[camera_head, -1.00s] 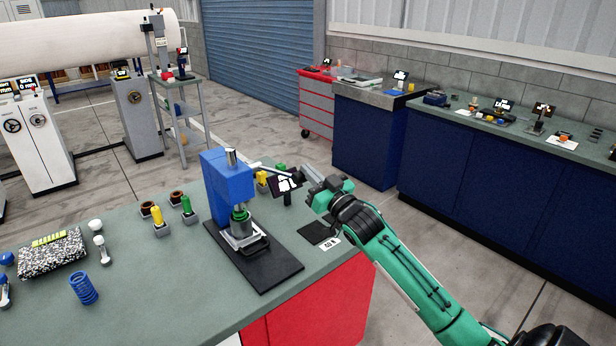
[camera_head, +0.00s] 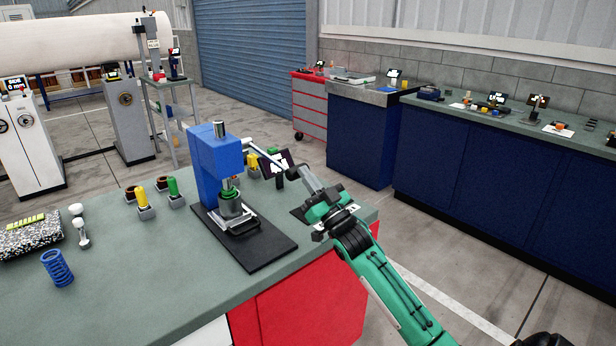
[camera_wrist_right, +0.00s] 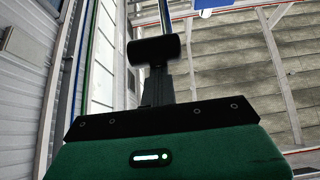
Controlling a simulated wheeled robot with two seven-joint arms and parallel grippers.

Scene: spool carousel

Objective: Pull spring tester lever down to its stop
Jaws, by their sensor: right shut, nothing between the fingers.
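The blue spring tester (camera_head: 216,165) stands upright on a black base plate near the bench's right end. A green-topped part (camera_head: 231,207) sits under its ram. Its lever (camera_head: 262,151) is a pale rod slanting down to the right, towards my right gripper. My right gripper (camera_head: 305,178) is shut and empty at the lever's outer end. In the right wrist view, the black lever grip (camera_wrist_right: 154,50) lies across the shut fingertips (camera_wrist_right: 157,80); whether they touch is unclear. The left gripper is not in view.
A dark display (camera_head: 276,163) stands behind the lever. Yellow and green cylinders (camera_head: 174,190) stand left of the tester, with a blue spring (camera_head: 57,268) further left. The bench top (camera_head: 165,260) is clear in front. Open floor separates it from the blue cabinets (camera_head: 450,165).

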